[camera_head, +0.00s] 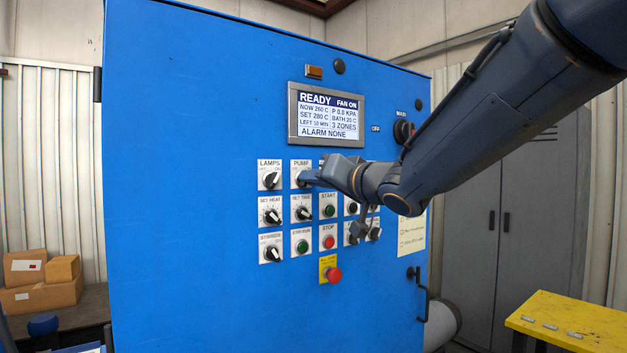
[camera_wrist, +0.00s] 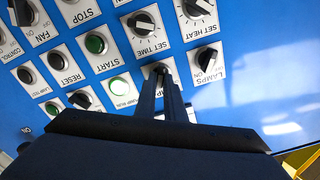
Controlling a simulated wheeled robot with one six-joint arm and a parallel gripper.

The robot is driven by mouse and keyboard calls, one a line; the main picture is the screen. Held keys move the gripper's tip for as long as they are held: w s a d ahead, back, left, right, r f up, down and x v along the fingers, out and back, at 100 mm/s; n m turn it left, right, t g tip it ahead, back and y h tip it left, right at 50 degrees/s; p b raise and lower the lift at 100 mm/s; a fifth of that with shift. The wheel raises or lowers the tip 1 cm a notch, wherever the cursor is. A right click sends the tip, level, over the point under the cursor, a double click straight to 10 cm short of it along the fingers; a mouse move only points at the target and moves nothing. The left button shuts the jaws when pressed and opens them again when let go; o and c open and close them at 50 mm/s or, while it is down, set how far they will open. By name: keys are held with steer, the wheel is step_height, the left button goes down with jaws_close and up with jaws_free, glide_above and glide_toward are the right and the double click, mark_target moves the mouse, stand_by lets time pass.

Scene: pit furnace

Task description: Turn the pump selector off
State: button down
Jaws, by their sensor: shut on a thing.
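The pump selector plate (camera_head: 301,163) is in the top row of the blue panel in the head view, right of the lamps selector (camera_head: 271,175). My gripper (camera_head: 307,178) reaches in from the right and covers its knob. In the wrist view, which shows the panel upside down, the dark pump knob (camera_wrist: 156,69) sits at the tips of my gripper (camera_wrist: 164,82). The two narrow fingers are close together, shut on the knob. The knob's pointer and its marks are hidden, so I cannot tell its position.
The set time knob (camera_wrist: 145,24) and lamps knob (camera_wrist: 207,57) are close by. A display (camera_head: 326,115) reads READY, FAN ON, ALARM NONE. A red emergency button (camera_head: 334,274) sits below. A yellow table (camera_head: 575,320) stands at right, boxes (camera_head: 40,280) at left.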

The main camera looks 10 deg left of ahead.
steer(key=shift+s+a+n+b, duration=0.1)
steer(key=shift+n+b, duration=1.05)
steer(key=shift+n, duration=1.7)
steer(key=shift+s+n+b, duration=0.1)
steer(key=shift+n+b, duration=1)
steer(key=shift+n, duration=1.75)
steer(key=c, duration=1.8)
jaws_free()
steer(key=shift+c, duration=0.2)
steer(key=b+v, duration=0.1)
steer(key=v, duration=0.6)
steer(key=shift+s+d, duration=0.2)
steer(key=shift+d, duration=0.15)
